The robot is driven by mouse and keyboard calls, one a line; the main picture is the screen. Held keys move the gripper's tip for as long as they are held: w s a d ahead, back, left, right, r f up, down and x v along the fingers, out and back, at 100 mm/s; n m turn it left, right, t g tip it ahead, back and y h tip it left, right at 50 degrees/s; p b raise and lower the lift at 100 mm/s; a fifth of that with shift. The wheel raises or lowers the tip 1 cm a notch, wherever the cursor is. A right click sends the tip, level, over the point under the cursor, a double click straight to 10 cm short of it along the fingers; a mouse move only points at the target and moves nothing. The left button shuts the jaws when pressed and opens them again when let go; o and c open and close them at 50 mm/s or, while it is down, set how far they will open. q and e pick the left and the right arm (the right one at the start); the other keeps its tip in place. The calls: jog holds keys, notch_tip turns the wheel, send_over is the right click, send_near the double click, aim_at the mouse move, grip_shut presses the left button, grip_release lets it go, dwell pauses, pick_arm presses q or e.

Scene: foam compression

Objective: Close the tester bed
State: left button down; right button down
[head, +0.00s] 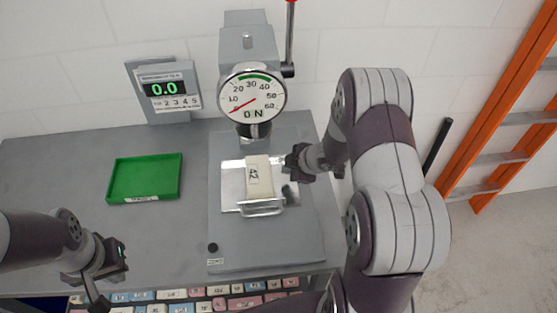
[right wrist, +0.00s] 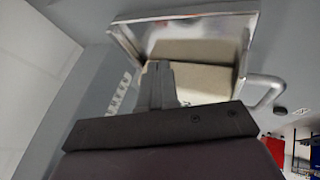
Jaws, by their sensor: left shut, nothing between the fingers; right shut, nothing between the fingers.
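The tester bed (head: 230,185) is a shiny metal tray with a bar handle (head: 262,208) at its front. A cream foam block (head: 259,178) with a dark label lies on it, nearer the front than the plunger (head: 254,132). My right gripper (head: 297,164) is shut and empty beside the bed's right side; contact is unclear. The right wrist view shows its closed fingers (right wrist: 160,85) over part of the bed (right wrist: 246,22) and the handle (right wrist: 268,92). My left gripper (head: 118,262) is shut and empty, low at the left, away from the tester.
The tester has a dial gauge (head: 252,95) and a red-tipped lever (head: 290,40). A display reading 0.0 (head: 164,90) stands behind a green tray (head: 145,180). Several labelled blocks (head: 220,303) line the front. An orange ladder (head: 510,120) leans at the right.

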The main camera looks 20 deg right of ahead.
aim_at(275, 162)
jog(key=x, duration=0.3)
jog(key=shift+w+a+f, duration=0.1)
jog(key=shift+f, duration=0.25)
jog(key=w+p, duration=0.1)
jog(key=w+d+p, duration=0.1)
jog(key=w, duration=0.1)
jog(key=shift+r, duration=0.2)
jog(key=shift+w+d+f, duration=0.1)
jog(key=shift+w+f, duration=0.05)
jog(key=shift+w, duration=0.3)
jog(key=shift+s, duration=0.1)
